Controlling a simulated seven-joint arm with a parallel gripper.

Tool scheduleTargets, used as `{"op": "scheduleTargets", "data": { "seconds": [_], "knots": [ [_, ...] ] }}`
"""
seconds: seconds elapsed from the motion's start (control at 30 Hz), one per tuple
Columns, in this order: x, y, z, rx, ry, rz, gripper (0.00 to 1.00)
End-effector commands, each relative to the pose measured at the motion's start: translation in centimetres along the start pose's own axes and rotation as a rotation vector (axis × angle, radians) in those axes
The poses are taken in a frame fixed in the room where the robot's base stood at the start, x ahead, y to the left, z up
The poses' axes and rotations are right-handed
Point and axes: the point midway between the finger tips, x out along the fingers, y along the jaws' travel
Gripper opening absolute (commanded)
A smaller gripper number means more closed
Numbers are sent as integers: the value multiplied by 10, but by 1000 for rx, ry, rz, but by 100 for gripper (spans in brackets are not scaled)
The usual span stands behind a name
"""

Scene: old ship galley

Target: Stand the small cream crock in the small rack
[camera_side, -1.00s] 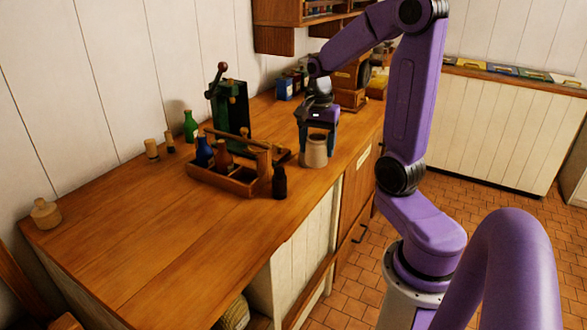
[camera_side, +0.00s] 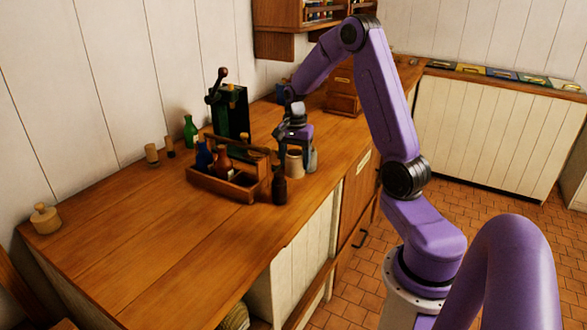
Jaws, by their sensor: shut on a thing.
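The small cream crock (camera_side: 294,162) is held upright under my gripper (camera_side: 293,146), just right of the small wooden rack (camera_side: 233,191). My gripper points down and is shut on the crock; its fingers are partly hard to make out. I cannot tell whether the crock's base touches the counter. The rack has a raised wooden handle and holds a blue bottle (camera_side: 204,157) and a red-brown bottle (camera_side: 223,163).
A dark bottle (camera_side: 279,187) stands at the rack's right front corner, close to the crock. A grey jar (camera_side: 312,159) stands right of the crock. A green bottle (camera_side: 190,131) and a dark green machine (camera_side: 229,112) stand behind. The counter's left front (camera_side: 150,230) is clear.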

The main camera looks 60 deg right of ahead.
Motion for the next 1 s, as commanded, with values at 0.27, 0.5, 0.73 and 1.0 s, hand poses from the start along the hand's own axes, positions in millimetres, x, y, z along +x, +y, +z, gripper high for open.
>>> {"op": "scheduleTargets", "data": {
  "seconds": [0.27, 0.5, 0.73, 1.0],
  "knots": [
    [32, -6, -5, -1, -1, 2, 18],
    [36, -6, -5, 0, 0, -1, 18],
    [39, -6, -5, 0, 0, 0, 18],
    [41, -6, -5, 0, 0, 0, 91]
  ]
}}
